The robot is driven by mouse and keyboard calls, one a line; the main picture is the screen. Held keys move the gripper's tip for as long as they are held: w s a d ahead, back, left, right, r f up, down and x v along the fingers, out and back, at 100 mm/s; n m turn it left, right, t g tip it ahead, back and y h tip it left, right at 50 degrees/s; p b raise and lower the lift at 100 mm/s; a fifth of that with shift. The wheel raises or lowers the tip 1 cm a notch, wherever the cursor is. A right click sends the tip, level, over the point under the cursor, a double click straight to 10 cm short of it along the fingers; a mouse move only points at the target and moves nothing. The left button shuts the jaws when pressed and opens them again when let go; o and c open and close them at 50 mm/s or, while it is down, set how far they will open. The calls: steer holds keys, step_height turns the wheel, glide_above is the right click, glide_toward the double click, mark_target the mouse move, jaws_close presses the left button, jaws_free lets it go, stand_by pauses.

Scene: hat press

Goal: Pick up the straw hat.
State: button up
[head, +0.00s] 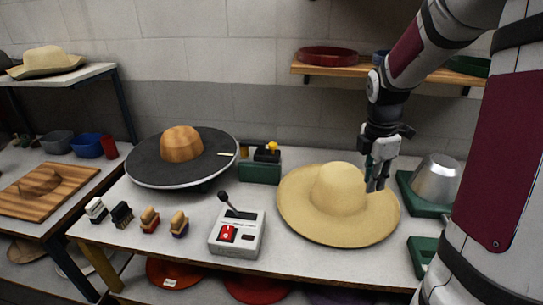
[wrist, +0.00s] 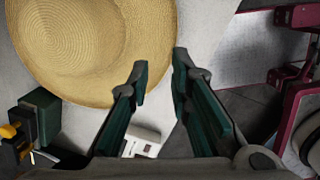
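The straw hat (head: 338,187) is pale yellow with a rounded crown and a wide brim. It lies crown up on the white table (head: 190,240), right of the middle in the head view. My gripper (head: 376,186) points down in front of the hat's right part in that view. In the wrist view the hat's brim (wrist: 95,88) fills the upper left. The two dark green finger pads stand apart there, with my gripper (wrist: 160,75) open and empty. The brim's edge lies close to the left fingertip. I cannot tell whether they touch.
A control box (head: 238,234) with a lever and red switch stands left of the hat. A round dark plate with a wooden hat block (head: 181,150) is farther left. A metal dome (head: 436,178) on a green base stands close on the right. Several brushes line the front left.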

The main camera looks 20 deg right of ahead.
steer(key=s+d+f+n+y+p, duration=0.1)
steer(key=s+d+f+n+p, duration=0.15)
steer(key=d+f+n, duration=0.4)
steer(key=m+b, duration=0.1)
glide_above(387, 234)
step_height(387, 234, down, 10)
steer(key=shift+r, duration=0.25)
steer(key=shift+f, duration=2.8)
steer(key=shift+m, duration=0.25)
steer(key=shift+c, duration=0.6)
jaws_close()
